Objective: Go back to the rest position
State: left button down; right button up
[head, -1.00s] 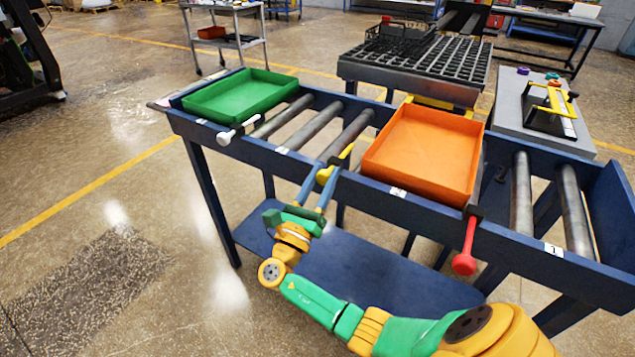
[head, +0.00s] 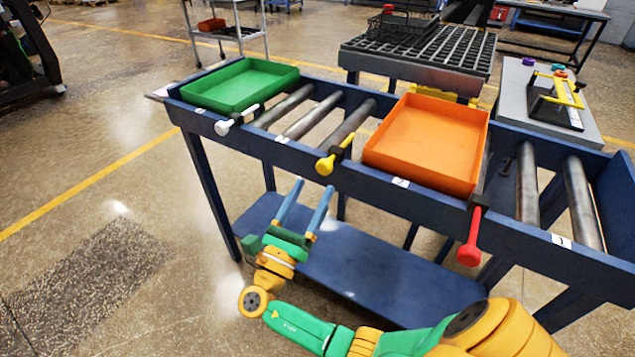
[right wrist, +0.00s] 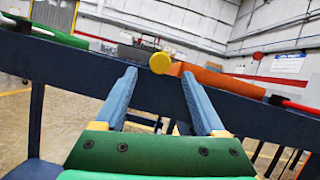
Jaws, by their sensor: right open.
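My right gripper (head: 308,199) is open and empty. It hangs in front of the blue roller table (head: 290,150), below its front rail and above the lower shelf. The nearest handle is a yellow one (head: 326,165), which stands apart from the fingertips, a little above them and to the right. In the right wrist view, the two blue fingers (right wrist: 157,90) are spread with nothing between them, and the yellow handle's round knob (right wrist: 160,63) shows beyond the tips. My left gripper is not in view.
On the table are a green tray (head: 240,104) at left and an orange tray (head: 425,162) at right. A white handle (head: 226,126) and a red handle (head: 470,245) stick out from the front rail. Open floor (head: 120,200) lies to the left.

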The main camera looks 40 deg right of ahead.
dwell(0.3)
jog(key=s+f+m+g+y+p, duration=0.1)
jog(key=s+f+y, duration=0.25)
jog(key=f, duration=0.65)
jog(key=s+f+m+g+y+p, duration=0.2)
jog(key=f+y, duration=0.3)
jog(key=f, duration=0.4)
jog(key=s+f+m+g+y+p, duration=0.1)
jog(key=s+f+y, duration=0.25)
jog(key=f, duration=0.65)
jog(key=s+a+f+m+g+y+p, duration=0.1)
jog(key=s+a+f+m+y, duration=0.1)
jog(key=s+m, duration=0.4)
jog(key=s+a+f+m+g+y+p, duration=0.1)
jog(key=s+a+f+m+g+y, duration=0.1)
jog(key=s+m, duration=0.5)
jog(key=s+a+f+m+g+y+p, duration=0.1)
jog(key=s+f+m+y, duration=0.3)
jog(key=s, duration=0.7)
notch_tip(320, 180, down, 2)
jog(key=shift+a+m+g+p, duration=0.3)
jog(key=shift+a+m+g, duration=0.3)
jog(key=shift+a+m, duration=0.45)
jog(key=shift+d, duration=0.15)
